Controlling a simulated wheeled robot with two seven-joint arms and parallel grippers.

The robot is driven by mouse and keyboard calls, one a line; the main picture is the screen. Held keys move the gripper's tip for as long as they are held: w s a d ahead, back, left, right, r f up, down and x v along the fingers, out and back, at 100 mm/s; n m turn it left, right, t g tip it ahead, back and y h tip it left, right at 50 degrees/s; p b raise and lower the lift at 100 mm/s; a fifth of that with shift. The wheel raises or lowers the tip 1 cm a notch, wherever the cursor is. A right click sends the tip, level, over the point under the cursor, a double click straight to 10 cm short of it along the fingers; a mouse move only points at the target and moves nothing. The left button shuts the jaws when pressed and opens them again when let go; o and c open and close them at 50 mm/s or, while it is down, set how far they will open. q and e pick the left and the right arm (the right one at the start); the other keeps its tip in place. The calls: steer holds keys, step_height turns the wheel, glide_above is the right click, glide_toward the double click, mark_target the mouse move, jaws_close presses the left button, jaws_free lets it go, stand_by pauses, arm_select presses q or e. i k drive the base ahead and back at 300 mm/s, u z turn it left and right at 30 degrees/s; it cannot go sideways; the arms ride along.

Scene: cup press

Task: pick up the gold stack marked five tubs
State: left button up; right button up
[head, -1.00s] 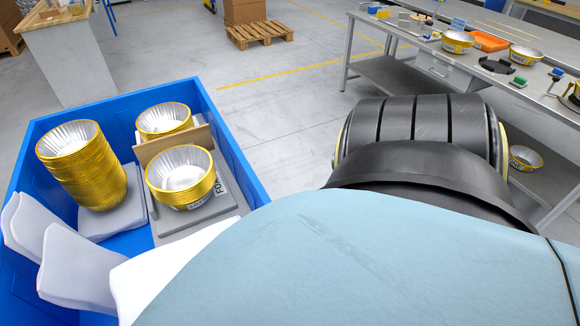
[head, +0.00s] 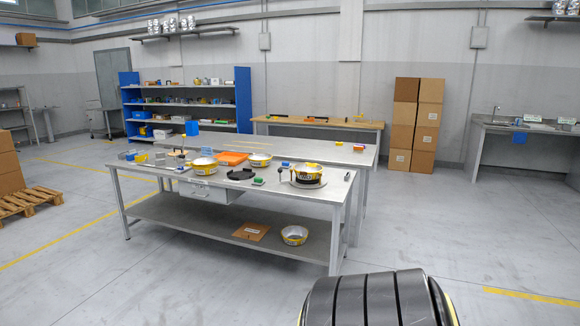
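No gold stack marked five tubs can be made out in the current head view. Gold-rimmed tubs stand on the grey workbench (head: 225,178): one at the left (head: 203,166), one in the middle (head: 259,160) and one at the right (head: 307,173) on a dark round base. Another tub (head: 294,236) sits on the bench's lower shelf. Neither of my grippers is in view. Only a black ribbed part of my own body shows at the bottom right.
An orange tray (head: 232,158) and small tools lie on the bench. Behind are a blue shelf unit (head: 243,100), a wooden-topped table (head: 318,124) and stacked cardboard boxes (head: 414,125). A pallet (head: 30,201) is at the left. The floor before the bench is clear.

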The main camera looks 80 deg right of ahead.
mark_target(205, 166)
steer(key=u, duration=0.2)
steer(key=k, duration=0.3)
steer(key=z, duration=2.25)
steer(key=i, duration=2.8)
steer(key=u, duration=2.35)
